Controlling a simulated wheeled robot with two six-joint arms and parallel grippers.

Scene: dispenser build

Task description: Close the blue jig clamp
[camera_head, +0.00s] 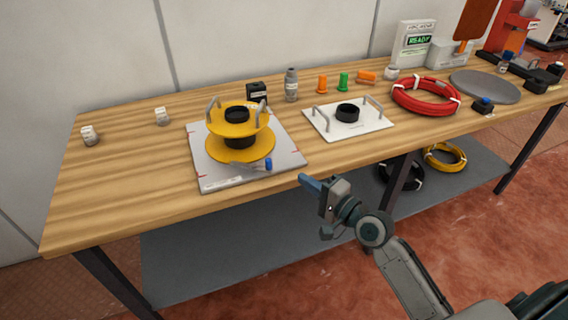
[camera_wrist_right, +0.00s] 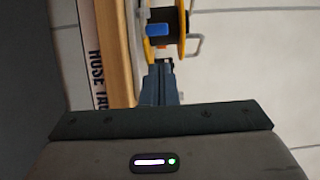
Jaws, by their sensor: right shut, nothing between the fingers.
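The jig clamp's blue handle (camera_head: 268,164) sits at the front right of a grey jig plate (camera_head: 206,168), at the end of a short grey lever. A yellow spool (camera_head: 264,145) with a dark core stands upright on the plate, just behind the clamp. My right gripper (camera_head: 307,180) is shut and empty, off the table's front edge, to the right of the blue handle and apart from it. In the right wrist view the blue handle (camera_wrist_right: 158,29) shows beyond my shut fingers (camera_wrist_right: 162,75). I cannot tell how far the clamp is swung. My left gripper is out of view.
A white plate with handles (camera_head: 380,122) lies right of the jig. Behind stand a grey bottle (camera_head: 291,85) and orange and green pieces (camera_head: 343,82). A red hose coil (camera_head: 425,96) lies farther right. The table's left front is clear.

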